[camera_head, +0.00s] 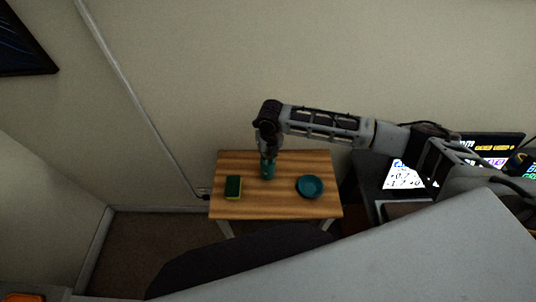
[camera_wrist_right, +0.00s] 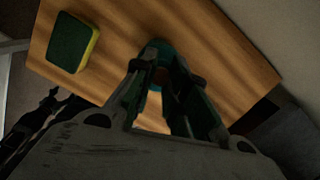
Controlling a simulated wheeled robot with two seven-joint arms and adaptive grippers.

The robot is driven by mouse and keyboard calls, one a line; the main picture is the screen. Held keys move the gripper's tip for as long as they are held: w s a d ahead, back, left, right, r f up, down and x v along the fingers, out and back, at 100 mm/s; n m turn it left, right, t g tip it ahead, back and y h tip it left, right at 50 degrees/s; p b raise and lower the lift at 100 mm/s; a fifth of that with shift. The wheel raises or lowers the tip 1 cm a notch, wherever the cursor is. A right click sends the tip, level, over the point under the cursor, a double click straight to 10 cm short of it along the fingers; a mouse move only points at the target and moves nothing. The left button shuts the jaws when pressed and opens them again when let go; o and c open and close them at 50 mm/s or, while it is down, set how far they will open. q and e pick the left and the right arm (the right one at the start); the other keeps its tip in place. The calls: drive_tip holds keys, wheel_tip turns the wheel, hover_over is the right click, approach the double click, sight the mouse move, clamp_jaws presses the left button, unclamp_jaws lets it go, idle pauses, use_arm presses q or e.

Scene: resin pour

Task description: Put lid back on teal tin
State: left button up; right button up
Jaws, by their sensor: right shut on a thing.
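The teal tin (camera_head: 268,172) stands on the small wooden table, directly below my right gripper (camera_head: 267,152). A round teal edge (camera_wrist_right: 158,47) shows just beyond the fingertips. The fingers hide much of it, and I cannot tell whether the lid touches the tin. My left gripper is not in view.
A shallow teal dish (camera_head: 310,186) lies to the right on the wooden table (camera_head: 275,209). A green and yellow sponge (camera_head: 233,187) lies to the left. A dark desk with lit screens (camera_head: 490,148) stands to the right. The table's front middle is clear.

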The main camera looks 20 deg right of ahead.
drive_tip(key=o, duration=0.8)
drive_tip(key=shift+o, duration=0.5)
drive_tip(key=o, duration=0.4)
drive_tip(key=shift+r, duration=0.1)
drive_tip(key=shift+r+p, duration=1.2)
drive_tip(key=shift+p, duration=0.15)
drive_tip(key=shift+r, duration=2.15)
